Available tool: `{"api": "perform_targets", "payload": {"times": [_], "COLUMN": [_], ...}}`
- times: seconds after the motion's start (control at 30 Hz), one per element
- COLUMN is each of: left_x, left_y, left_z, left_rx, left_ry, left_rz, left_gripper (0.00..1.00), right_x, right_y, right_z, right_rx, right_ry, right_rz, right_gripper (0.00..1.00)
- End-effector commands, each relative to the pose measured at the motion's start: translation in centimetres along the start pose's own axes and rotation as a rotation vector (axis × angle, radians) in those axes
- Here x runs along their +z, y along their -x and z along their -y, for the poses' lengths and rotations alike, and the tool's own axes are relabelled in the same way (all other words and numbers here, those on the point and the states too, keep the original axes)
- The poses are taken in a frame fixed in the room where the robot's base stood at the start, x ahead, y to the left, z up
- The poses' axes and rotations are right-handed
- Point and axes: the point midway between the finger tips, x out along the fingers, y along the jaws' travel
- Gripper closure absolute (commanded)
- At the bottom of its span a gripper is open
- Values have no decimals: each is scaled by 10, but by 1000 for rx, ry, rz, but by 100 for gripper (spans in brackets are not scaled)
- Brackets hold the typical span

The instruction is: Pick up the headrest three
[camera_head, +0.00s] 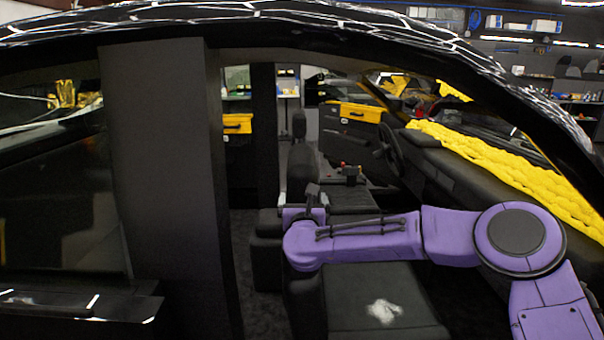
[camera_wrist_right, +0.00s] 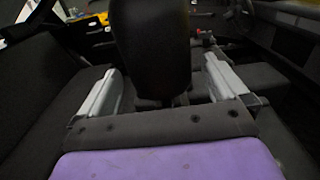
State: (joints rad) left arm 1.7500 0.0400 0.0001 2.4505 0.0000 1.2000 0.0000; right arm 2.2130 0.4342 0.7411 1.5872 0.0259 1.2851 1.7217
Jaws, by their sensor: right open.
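A black headrest (camera_wrist_right: 152,45) fills the upper middle of the right wrist view, with what looks like its post below it. My right gripper (camera_wrist_right: 163,85) is open, its two pale fingers apart on the left and right of the headrest's lower part; I cannot tell if they touch it. In the head view my right gripper (camera_head: 312,195) shows small and dark at the end of the purple arm, above the near seat. A dark headrest (camera_head: 299,123) stands upright on the far seat; I cannot tell whether it is the same one. My left gripper is not in view.
I look into a car through its side opening. A dark pillar (camera_head: 160,190) stands at the left. The near seat cushion (camera_head: 370,295) has a white patch (camera_head: 383,311). The steering wheel (camera_head: 390,150) and the dashboard with a yellow cover (camera_head: 500,165) lie at the right.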

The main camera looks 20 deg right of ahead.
Motion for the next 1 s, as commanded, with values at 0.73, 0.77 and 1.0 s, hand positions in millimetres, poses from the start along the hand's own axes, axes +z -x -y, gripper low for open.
{"api": "perform_targets", "payload": {"times": [0.73,0.77,1.0], "left_x": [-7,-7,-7], "left_y": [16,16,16], "left_z": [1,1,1], "left_rx": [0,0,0], "left_ry": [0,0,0], "left_rz": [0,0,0], "left_gripper": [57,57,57], "right_x": [-1,-1,1], "right_y": [-62,-62,-62], "right_z": [2,2,2], "right_rx": [-1,-1,-2], "right_ry": [3,3,2], "right_rz": [-1,-1,2], "right_gripper": [20,29,60]}}
